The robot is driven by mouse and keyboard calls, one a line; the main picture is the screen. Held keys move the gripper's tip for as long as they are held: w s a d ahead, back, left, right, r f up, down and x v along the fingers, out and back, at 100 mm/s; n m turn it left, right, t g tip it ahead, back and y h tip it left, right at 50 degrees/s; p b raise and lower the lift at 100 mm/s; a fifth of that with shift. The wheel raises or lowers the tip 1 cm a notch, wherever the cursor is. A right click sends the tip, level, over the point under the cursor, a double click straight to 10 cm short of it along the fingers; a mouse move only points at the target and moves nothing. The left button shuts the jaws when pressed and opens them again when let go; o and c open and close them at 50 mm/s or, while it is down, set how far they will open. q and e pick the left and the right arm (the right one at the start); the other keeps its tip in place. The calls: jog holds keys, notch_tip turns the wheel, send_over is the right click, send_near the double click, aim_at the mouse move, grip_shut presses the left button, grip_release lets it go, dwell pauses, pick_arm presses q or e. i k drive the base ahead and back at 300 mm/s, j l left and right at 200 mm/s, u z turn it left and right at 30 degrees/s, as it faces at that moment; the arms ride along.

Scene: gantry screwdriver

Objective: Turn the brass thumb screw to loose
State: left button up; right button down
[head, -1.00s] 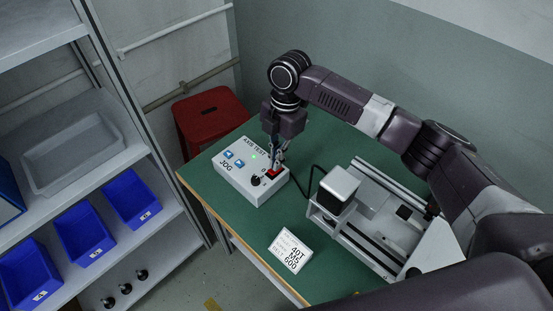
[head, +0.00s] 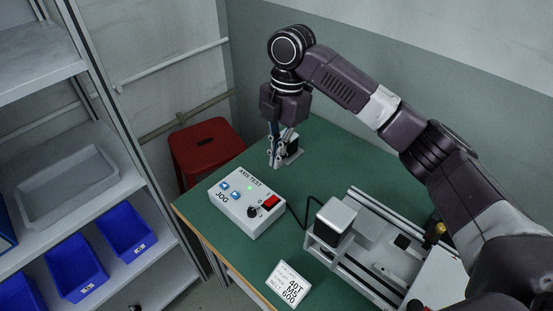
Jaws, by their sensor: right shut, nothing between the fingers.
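My right gripper (head: 276,162) is shut and empty. It points down over the far part of the green table, behind the control box (head: 240,215), well to the left of the knob. My left gripper is not in view.
The control box has blue jog buttons, a black knob, a red switch (head: 271,202) and a lit green lamp. A small dark part on a bracket (head: 293,147) stands beside my right gripper. A red stool (head: 205,150) and shelving stand left.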

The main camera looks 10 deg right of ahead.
aim_at(440, 228)
jog(key=k+j, duration=0.15)
jog(key=k, duration=0.35)
jog(key=k+j, duration=0.2)
jog(key=k, duration=0.3)
jog(key=k+j, duration=0.15)
jog(key=k, duration=0.3)
